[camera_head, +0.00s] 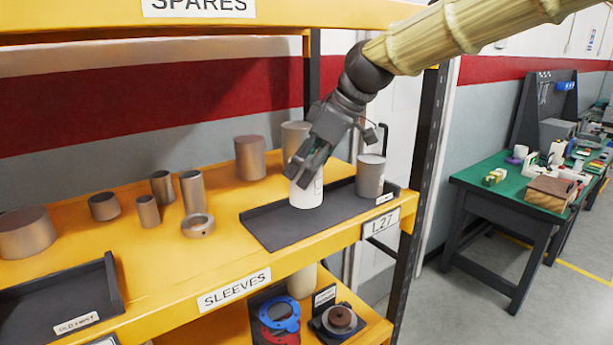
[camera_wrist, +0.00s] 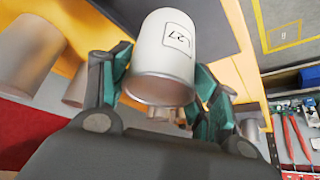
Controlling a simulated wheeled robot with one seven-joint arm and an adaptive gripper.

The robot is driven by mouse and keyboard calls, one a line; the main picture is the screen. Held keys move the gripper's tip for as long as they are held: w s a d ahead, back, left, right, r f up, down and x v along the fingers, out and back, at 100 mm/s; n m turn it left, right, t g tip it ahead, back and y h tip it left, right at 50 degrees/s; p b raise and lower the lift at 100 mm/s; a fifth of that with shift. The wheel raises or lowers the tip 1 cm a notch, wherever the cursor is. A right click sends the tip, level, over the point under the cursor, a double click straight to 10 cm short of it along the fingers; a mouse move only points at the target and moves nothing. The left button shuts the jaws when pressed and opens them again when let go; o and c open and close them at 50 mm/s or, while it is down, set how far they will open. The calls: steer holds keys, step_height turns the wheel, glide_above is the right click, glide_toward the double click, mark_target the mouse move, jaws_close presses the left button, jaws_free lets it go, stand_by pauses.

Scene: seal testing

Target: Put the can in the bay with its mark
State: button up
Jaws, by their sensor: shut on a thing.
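The white can (camera_head: 307,193) is upright in my gripper (camera_head: 306,172); the fingers close around its upper part. It is over the dark tray bay (camera_head: 283,228), with its base at or very near the floor; I cannot tell if it touches. A tag reading L27 (camera_head: 380,222) is on the shelf edge by this bay. In the wrist view the can (camera_wrist: 168,45) shows a label reading L27 and sits between the teal fingers of my gripper (camera_wrist: 160,88). The fingers hide part of the can in the head view.
A grey cylinder (camera_head: 370,176) stands at the bay's right end. A tall cylinder (camera_head: 295,138) stands behind my gripper. Several brown metal sleeves and a ring (camera_head: 198,226) stand to the left. A dark shelf post (camera_head: 427,150) is close on the right. The bay's front left is bare.

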steer(key=shift+s+d+f+p, duration=0.1)
steer(key=shift+s+f+p, duration=0.1)
steer(key=shift+f+p, duration=0.25)
step_height(320, 180, down, 2)
steer(key=shift+w+f+p, duration=0.15)
steer(key=shift+f+p, duration=0.1)
steer(key=shift+p, duration=0.15)
steer(key=shift+f, duration=0.1)
steer(key=o, duration=1.2)
steer(key=b+v, duration=0.4)
steer(key=v, duration=0.8)
